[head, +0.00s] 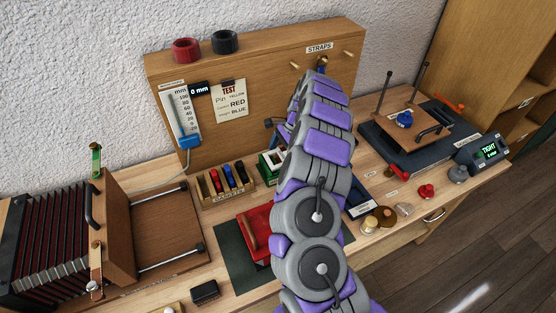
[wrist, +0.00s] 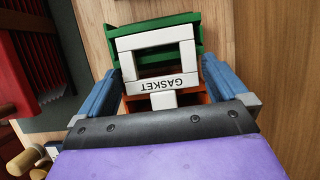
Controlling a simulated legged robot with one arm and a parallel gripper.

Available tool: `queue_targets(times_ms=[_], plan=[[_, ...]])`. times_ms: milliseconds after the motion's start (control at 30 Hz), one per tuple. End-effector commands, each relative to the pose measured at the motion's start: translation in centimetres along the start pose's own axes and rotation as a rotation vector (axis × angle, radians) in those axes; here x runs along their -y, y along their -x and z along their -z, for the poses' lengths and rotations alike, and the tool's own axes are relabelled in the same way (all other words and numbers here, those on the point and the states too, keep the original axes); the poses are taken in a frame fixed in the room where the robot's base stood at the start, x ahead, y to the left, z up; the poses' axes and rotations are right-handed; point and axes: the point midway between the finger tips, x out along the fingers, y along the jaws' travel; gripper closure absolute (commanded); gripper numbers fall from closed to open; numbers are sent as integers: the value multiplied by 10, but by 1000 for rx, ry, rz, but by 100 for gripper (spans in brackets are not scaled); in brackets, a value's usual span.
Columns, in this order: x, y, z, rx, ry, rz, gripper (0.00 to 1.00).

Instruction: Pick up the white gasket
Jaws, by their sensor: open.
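The white gasket (wrist: 155,38) is a square frame with a hole in the middle; the word GASKET reads upside down on its lower bar, with a white tab below. In the wrist view it sits at a green holder (wrist: 182,20), with an orange part partly hidden below. My gripper (wrist: 162,75) is open, with blue fingers left and right of the gasket. A gap shows on each side; I cannot tell their depth relative to it. In the head view a green and white item (head: 270,162) shows beside my arm, which hides much of it and the gripper.
A wooden rack (head: 226,195) of colored pieces stands left of the green item. A red book-like object (head: 258,232) lies on a dark mat (head: 233,262) in front. A wooden back panel (head: 255,100) rises behind. Small knobs (head: 427,191) stand at the right.

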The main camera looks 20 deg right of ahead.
Motion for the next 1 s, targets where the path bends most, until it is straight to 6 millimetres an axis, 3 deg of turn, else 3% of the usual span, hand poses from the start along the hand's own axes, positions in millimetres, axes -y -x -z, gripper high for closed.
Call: queue_targets(times_ms=[100, 567, 833, 1000], plan=[[0, 1, 0, 0, 0, 1, 1], [0, 1, 0, 0, 1, 0, 45], [0, 4, -1, 0, 1, 1, 46], [1, 21, -8, -1, 2, 2, 46]])
